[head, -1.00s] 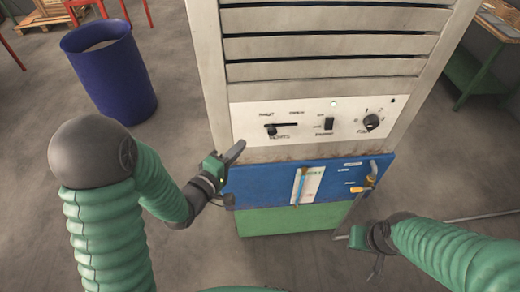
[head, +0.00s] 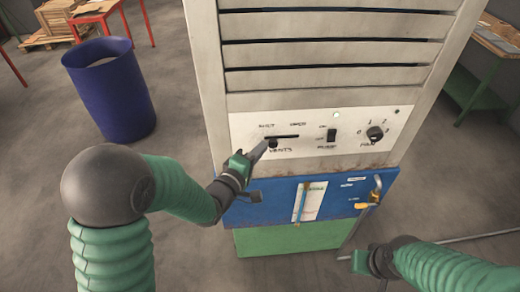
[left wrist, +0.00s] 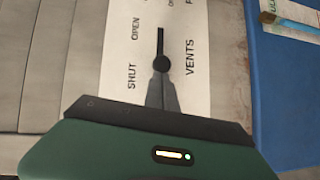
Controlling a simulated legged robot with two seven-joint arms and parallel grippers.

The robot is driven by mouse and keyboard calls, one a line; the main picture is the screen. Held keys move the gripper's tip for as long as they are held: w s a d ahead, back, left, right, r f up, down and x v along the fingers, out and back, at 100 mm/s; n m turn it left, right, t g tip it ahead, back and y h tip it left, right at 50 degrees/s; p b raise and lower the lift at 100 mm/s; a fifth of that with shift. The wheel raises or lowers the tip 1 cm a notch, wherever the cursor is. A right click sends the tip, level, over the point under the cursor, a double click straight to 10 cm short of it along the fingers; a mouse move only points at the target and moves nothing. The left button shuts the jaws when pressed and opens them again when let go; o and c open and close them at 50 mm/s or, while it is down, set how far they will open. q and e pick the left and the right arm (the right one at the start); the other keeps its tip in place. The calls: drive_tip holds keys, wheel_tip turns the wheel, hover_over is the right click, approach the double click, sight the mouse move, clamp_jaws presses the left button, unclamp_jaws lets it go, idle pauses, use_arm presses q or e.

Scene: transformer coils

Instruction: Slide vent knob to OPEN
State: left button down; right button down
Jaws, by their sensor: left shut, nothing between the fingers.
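In the left wrist view the knob (left wrist: 161,64) sits at the SHUT end of the slot (left wrist: 160,40); the word OPEN is by the other end. My left gripper (head: 263,147) is shut and empty, its fingertips right at the knob; I cannot tell if they touch. Its fingers (left wrist: 161,88) also show in the left wrist view, pointing at the knob. My right gripper (head: 360,262) hangs low at the right, away from the panel; its jaws are unclear.
A blue bin (head: 112,95) stands at the left.

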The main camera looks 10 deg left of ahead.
sight(281, 149)
use_arm(q)
drive_tip(key=w+d, duration=0.1)
drive_tip(key=d, duration=0.5)
drive_tip(key=shift+w+d+b, duration=0.15)
drive_tip(key=shift+w+b, duration=0.15)
drive_tip(key=shift+b, duration=0.15)
drive_tip(key=p+v, duration=1.7)
drive_tip(key=p, duration=0.3)
